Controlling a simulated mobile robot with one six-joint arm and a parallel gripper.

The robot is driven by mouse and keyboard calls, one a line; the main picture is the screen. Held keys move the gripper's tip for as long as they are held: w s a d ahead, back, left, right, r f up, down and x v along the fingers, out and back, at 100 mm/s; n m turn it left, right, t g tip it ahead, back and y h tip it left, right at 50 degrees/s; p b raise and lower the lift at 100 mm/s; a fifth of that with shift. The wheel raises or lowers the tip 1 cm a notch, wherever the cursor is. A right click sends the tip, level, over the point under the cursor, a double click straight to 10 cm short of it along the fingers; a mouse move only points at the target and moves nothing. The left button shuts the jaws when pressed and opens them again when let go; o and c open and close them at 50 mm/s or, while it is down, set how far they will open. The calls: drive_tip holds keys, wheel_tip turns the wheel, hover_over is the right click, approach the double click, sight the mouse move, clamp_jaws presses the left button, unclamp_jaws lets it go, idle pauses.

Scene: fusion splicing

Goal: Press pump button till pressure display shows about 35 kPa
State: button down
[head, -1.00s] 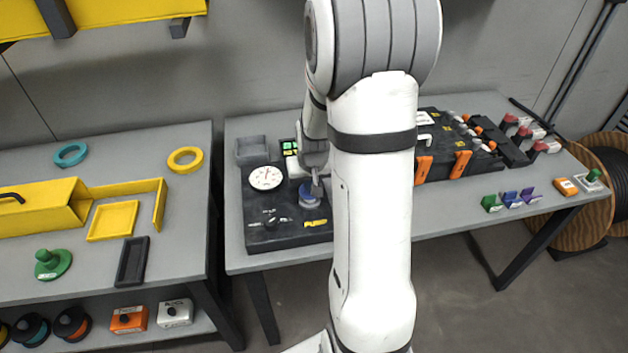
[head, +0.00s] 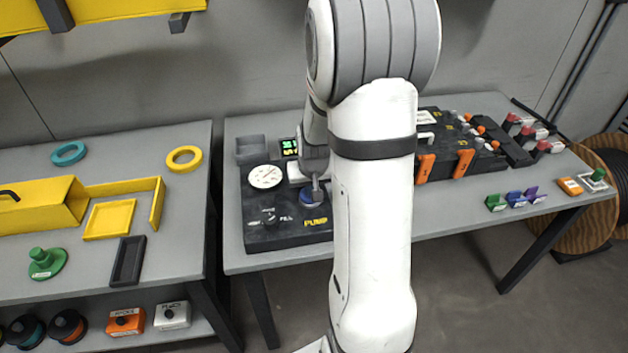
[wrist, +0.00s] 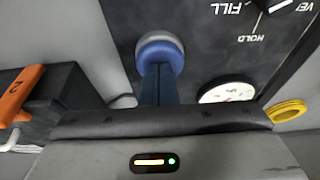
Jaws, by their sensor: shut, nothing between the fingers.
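The blue round pump button (head: 307,197) sits on the black pump box (head: 290,238), above the yellow PUMP label. My gripper (head: 317,194) is shut and empty, its fingertips down at the button. In the wrist view the shut fingers (wrist: 158,82) overlap the blue button (wrist: 161,50); they look in contact, but how far it is pressed I cannot tell. The white round gauge (head: 265,177) is left of the button; its needle is too small to read. It is partly visible in the wrist view (wrist: 228,92).
A selector knob (head: 269,217) on the box's front left has HOLD and FILL marks. A grey open bin (head: 251,149) stands behind the gauge. Orange-handled equipment (head: 465,163) is to the right. The left table (head: 185,228) is separated by a gap.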

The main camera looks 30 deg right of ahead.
drive_tip(key=shift+s+f, duration=0.1)
drive_tip(key=shift+r, duration=0.25)
wheel_tip(320, 180, up, 5)
drive_tip(key=p, duration=0.3)
drive_tip(key=shift+f, duration=0.15)
drive_tip(key=v, duration=0.9)
drive_tip(key=shift+b, duration=0.45)
drive_tip(key=s+a+r+n+y, duration=0.1)
drive_tip(key=s+a+r+n, duration=0.2)
drive_tip(key=s+a, duration=0.9)
drive_tip(key=s+r, duration=0.1)
drive_tip(key=s, duration=0.3)
drive_tip(key=shift+a, duration=0.15)
